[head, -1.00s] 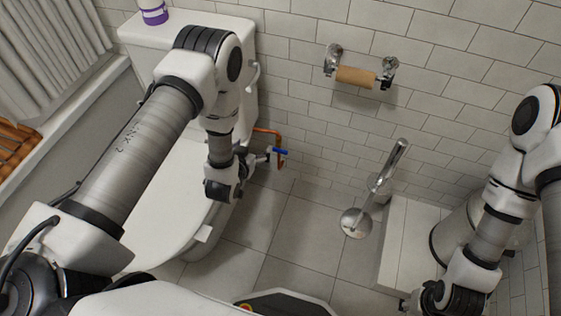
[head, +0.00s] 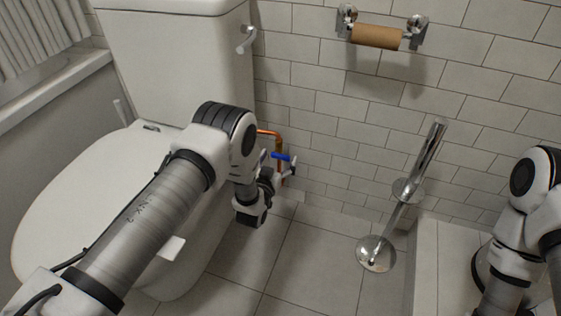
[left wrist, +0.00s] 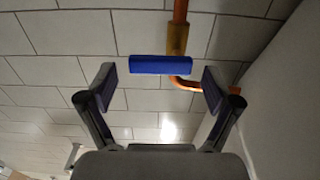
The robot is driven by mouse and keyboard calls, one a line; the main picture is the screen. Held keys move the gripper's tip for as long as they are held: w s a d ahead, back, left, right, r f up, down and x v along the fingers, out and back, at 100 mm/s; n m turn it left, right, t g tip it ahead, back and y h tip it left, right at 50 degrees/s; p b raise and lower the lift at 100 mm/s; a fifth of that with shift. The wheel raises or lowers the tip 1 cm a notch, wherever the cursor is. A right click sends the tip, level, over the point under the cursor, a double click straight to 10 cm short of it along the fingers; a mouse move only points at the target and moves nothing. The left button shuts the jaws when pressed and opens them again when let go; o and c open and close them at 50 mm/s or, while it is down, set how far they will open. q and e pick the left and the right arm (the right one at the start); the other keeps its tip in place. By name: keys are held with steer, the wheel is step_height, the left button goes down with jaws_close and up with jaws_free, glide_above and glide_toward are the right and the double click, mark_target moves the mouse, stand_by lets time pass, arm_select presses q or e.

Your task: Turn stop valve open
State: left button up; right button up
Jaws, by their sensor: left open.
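The stop valve has a blue bar handle (head: 283,157) on a copper pipe (head: 272,134) low on the tiled wall, just right of the toilet. My left gripper (head: 287,172) is at the valve, close below the handle. In the left wrist view, the blue handle (left wrist: 161,65) lies crosswise ahead of the open left gripper (left wrist: 160,78), roughly centred between its two fingertips. I see no clear contact. The brass valve body (left wrist: 177,40) and copper pipe show behind the handle. My right gripper is out of view; only part of that arm shows at the right edge.
The white toilet (head: 85,195) stands close on the left, beside my left arm. A chrome brush stand (head: 376,254) is on the floor to the right. A paper roll holder (head: 377,37) is on the wall above. The floor between toilet and stand is clear.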

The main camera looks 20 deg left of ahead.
arm_select(q)
steer(key=shift+w+f, duration=0.15)
steer(key=shift+w, duration=0.75)
steer(key=shift+r, duration=0.2)
steer(key=c, duration=1.2)
steer(key=shift+o, duration=0.2)
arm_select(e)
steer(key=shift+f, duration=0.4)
